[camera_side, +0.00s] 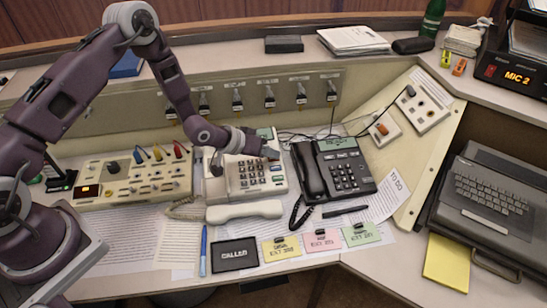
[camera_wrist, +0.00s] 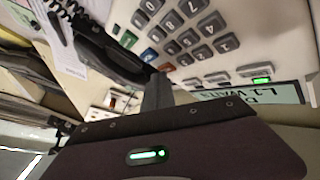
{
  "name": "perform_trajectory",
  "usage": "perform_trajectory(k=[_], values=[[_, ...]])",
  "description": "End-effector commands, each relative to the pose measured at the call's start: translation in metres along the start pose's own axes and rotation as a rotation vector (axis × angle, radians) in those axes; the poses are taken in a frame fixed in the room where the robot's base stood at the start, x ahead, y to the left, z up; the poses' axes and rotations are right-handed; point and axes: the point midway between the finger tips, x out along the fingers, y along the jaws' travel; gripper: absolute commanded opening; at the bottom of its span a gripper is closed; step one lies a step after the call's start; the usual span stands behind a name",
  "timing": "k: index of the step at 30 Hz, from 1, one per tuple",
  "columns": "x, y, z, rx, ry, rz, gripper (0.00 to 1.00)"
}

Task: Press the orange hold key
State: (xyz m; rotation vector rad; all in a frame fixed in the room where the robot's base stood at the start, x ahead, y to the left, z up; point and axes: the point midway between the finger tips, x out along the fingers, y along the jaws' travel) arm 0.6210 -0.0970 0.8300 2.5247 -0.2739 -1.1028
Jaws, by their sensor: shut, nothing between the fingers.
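The cream desk phone (camera_side: 243,180) stands mid-console, with grey number keys and a column of coloured keys on its right side. In the wrist view an orange key (camera_wrist: 167,67) shows just beyond my fingertips, beside a green key (camera_wrist: 149,54) and a blue key (camera_wrist: 157,34). In the side view my gripper covers the orange key's place. My gripper (camera_side: 270,152) is shut and empty, low over the phone's upper right, near its display. Its grey fingertips show in the wrist view (camera_wrist: 158,82). Whether they touch the orange key I cannot tell.
The cream handset (camera_side: 244,211) lies off the phone, in front of it. A black phone (camera_side: 345,170) stands close on the right. A panel with knobs and levers (camera_side: 132,178) is at left. A small switch box (camera_side: 381,129) has an orange rocker. Note cards (camera_side: 282,250) lie in front.

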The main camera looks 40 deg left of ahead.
Motion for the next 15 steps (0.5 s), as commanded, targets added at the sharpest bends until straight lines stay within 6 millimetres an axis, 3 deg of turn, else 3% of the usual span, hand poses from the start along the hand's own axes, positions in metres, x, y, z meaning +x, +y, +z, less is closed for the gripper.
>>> perform_trajectory(k=[15], values=[[-0.011,0.007,-0.008,0.0,0.0,-0.001,0.0]])
